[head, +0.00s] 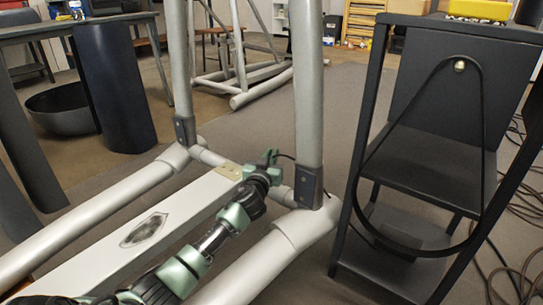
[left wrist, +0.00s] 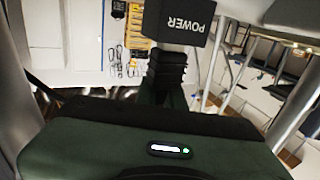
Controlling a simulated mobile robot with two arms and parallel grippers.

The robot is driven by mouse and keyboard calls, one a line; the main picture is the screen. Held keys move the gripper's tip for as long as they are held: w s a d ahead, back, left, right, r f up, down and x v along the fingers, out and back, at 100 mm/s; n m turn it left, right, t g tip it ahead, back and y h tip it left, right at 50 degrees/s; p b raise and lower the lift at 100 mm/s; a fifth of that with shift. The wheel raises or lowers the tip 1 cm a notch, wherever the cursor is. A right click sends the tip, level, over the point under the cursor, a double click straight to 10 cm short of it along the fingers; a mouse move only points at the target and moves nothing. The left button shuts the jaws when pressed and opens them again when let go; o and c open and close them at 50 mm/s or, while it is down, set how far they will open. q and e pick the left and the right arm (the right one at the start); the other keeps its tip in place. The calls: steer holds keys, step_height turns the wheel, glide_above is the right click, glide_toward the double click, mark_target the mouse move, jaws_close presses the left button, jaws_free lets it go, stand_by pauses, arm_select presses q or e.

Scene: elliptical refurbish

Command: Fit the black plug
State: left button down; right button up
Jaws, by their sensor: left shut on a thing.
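My left gripper (head: 270,160) is low between the two grey upright tubes of the elliptical frame (head: 308,90), near the end of its white beam. In the left wrist view, its fingers (left wrist: 166,92) are shut on a black ribbed piece, which I take as the black plug (left wrist: 167,68). A black block marked POWER (left wrist: 180,20) is just beyond the fingertips and tilted against them. I cannot tell whether the plug is joined to this block. In the head view the plug is too small to make out. My right gripper is not in view.
The white beam (head: 125,240) with a shield badge runs beside my left arm. A black stand (head: 430,150) with a hanging black loop is at the right. Loose cables (head: 510,220) lie on the floor there. A dark table (head: 70,32) is at the back left.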

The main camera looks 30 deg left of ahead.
arm_select(q)
steer(key=shift+f+b, duration=0.35)
steer(key=shift+f, duration=0.1)
stand_by(0.4)
steer(key=c, duration=1.4)
jaws_free()
steer(key=shift+c, duration=0.2)
steer(key=p+v, duration=0.2)
steer(key=v, duration=0.6)
steer(key=shift+p, duration=0.3)
steer(key=shift+f, duration=0.1)
